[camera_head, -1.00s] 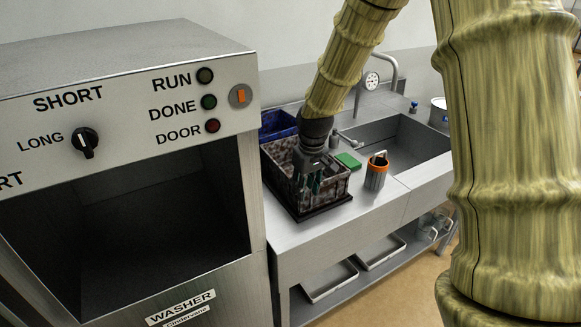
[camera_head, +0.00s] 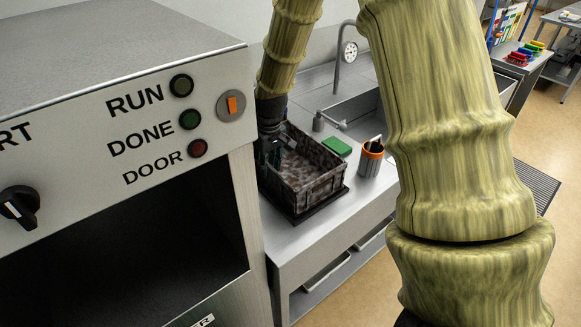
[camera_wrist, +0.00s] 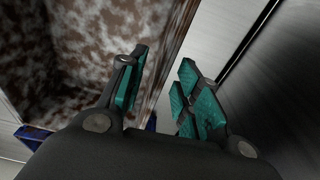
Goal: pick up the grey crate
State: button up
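The grey crate (camera_head: 318,193), blotched with brown stains, stands on a dark base on the steel counter, beside the washer. My gripper (camera_head: 272,150) is at the crate's left wall, on the washer side. In the wrist view the two teal-padded fingers of my gripper (camera_wrist: 163,88) are apart. The wall of the crate (camera_wrist: 172,50) runs between them, with the stained inside to the left and bare metal to the right. I see a gap between the fingers, so they do not look closed on the wall. The fingertips are partly hidden in the head view.
The washer (camera_head: 225,160), with an open dark bay, stands close to the left of my gripper. A green block (camera_head: 337,147) and an orange-rimmed grey cup (camera_head: 371,158) stand right of the crate. A sink (camera_head: 360,110) with a tap lies behind. Blue parts (camera_wrist: 35,132) show in the wrist view.

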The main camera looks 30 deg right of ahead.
aim_at(266, 187)
jog(key=shift+w+f, duration=0.2)
jog(key=shift+f, duration=0.3)
jog(key=shift+w+f, duration=0.15)
jog(key=shift+f, duration=0.3)
jog(key=shift+s, duration=0.3)
jog(key=shift+f+p, duration=0.1)
jog(key=shift+p, duration=0.2)
jog(key=shift+w+f+p, duration=0.25)
jog(key=shift+f+p, duration=0.1)
jog(key=shift+f, duration=0.2)
jog(key=shift+w+f+p, duration=0.25)
jog(key=shift+f+p, duration=0.1)
jog(key=shift+f, duration=0.2)
jog(key=shift+w+f+p, duration=0.15)
jog(key=shift+f+p, duration=0.35)
jog(key=shift+f, duration=0.9)
grip_shut()
